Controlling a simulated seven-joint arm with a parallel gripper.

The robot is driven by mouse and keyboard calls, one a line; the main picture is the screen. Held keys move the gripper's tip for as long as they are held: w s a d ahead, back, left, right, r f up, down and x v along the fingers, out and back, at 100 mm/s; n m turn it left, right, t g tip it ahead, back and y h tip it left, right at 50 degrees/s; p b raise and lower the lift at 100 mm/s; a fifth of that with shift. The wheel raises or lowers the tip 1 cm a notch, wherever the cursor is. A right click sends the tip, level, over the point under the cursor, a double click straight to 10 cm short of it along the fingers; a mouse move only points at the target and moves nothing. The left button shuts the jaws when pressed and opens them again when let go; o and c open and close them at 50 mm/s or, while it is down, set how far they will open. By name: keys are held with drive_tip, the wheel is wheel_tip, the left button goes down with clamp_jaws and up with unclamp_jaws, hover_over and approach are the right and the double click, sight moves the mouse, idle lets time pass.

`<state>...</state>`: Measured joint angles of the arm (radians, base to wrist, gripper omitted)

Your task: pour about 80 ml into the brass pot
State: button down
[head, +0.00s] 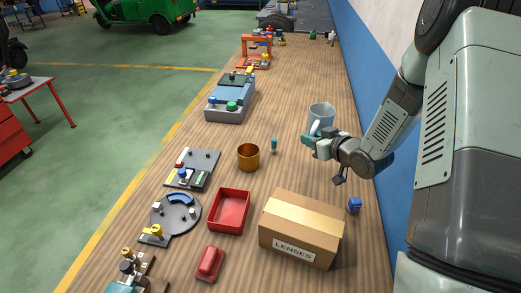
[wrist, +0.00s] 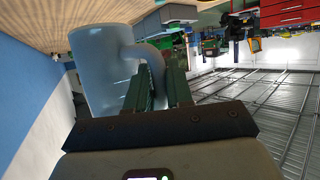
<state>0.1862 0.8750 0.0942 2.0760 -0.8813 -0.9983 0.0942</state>
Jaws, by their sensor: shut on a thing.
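The brass pot (head: 248,158) stands upright and open on the wooden bench, left of my gripper in the head view. A pale blue-grey jug (head: 321,115) is at my gripper (head: 312,142), to the right of and beyond the pot. It looks about upright in the head view. In the wrist view the jug (wrist: 97,70) fills the upper left, and my gripper's fingers (wrist: 160,85) are closed on its curved handle (wrist: 154,62). The jug's contents and the inside of the pot are not clearly visible. I cannot tell how far the jug is off the bench.
A small teal-handled item (head: 274,146) stands between pot and jug. Nearer are a red tray (head: 246,212), a LENSES carton (head: 300,228) and a small blue item (head: 354,205). Fixtures line the bench's left side. A blue wall (head: 365,90) bounds the right.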

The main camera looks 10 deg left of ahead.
wheel_tip(320, 180, up, 2)
drive_tip(key=shift+a+r, duration=0.2)
drive_tip(key=shift+a, duration=0.1)
drive_tip(key=s+a, duration=0.3)
drive_tip(key=a, duration=1.5)
drive_tip(key=s+a, duration=0.9)
drive_tip(key=a, duration=0.5)
wheel_tip(320, 180, down, 9)
drive_tip(key=shift+d, duration=0.2)
drive_tip(key=shift+w+d, duration=0.1)
drive_tip(key=shift+w, duration=0.1)
